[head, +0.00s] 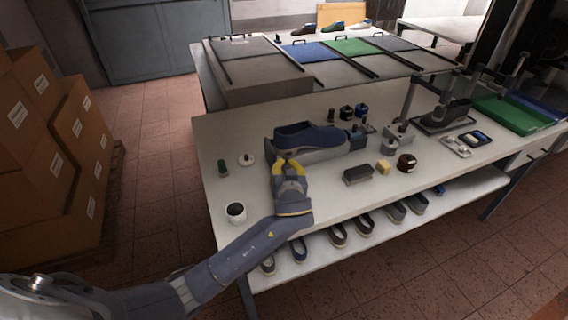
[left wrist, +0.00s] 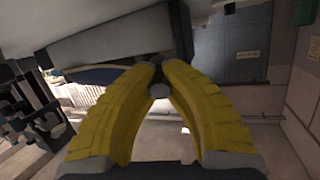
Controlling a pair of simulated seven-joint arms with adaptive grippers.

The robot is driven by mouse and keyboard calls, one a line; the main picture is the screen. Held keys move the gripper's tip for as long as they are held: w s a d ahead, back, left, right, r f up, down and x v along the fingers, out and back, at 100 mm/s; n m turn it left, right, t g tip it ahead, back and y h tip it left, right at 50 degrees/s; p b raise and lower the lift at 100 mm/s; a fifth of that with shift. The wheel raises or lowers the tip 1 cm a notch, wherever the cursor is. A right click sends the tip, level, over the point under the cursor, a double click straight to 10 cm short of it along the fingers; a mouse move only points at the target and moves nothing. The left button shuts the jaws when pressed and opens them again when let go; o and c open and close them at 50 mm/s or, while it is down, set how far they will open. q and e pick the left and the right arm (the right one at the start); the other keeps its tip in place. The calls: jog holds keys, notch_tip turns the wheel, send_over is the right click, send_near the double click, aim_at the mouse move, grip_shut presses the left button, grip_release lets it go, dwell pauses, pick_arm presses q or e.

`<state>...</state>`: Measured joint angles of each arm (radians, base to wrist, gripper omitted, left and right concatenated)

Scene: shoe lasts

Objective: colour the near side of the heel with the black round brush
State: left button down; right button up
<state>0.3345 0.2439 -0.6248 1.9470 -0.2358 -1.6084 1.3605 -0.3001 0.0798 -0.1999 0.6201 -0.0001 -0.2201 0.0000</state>
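A dark blue shoe (head: 308,135) lies on a grey stand (head: 322,154) on the white table; its heel end is at the left. In the left wrist view the shoe (left wrist: 95,75) and the stand (left wrist: 105,40) show upper left. My left gripper (head: 283,162), with yellow fingers, is at the near side of the heel; contact cannot be told. In the left wrist view its fingers (left wrist: 157,72) close around a small round piece, grey at its near end and dark beyond, seemingly the black round brush (left wrist: 160,91). Most of it is hidden. My right gripper is not in view.
Several shoes sit on the lower shelf (head: 440,206).

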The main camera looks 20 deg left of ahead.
aim_at(283, 158)
pick_arm(q)
jog(key=shift+s+d, duration=1.15)
jog(key=shift+s, duration=0.25)
jog(key=shift+s+d, duration=0.1)
jog(key=shift+s+d, duration=0.85)
jog(key=shift+s, duration=0.2)
jog(key=shift+w+a, duration=1.2)
jog(key=shift+w, duration=0.3)
jog(key=shift+w+a, duration=1.15)
jog(key=shift+w, duration=0.3)
jog(key=shift+w+a, duration=0.75)
jog(key=shift+w, duration=0.2)
jog(key=shift+d, duration=0.1)
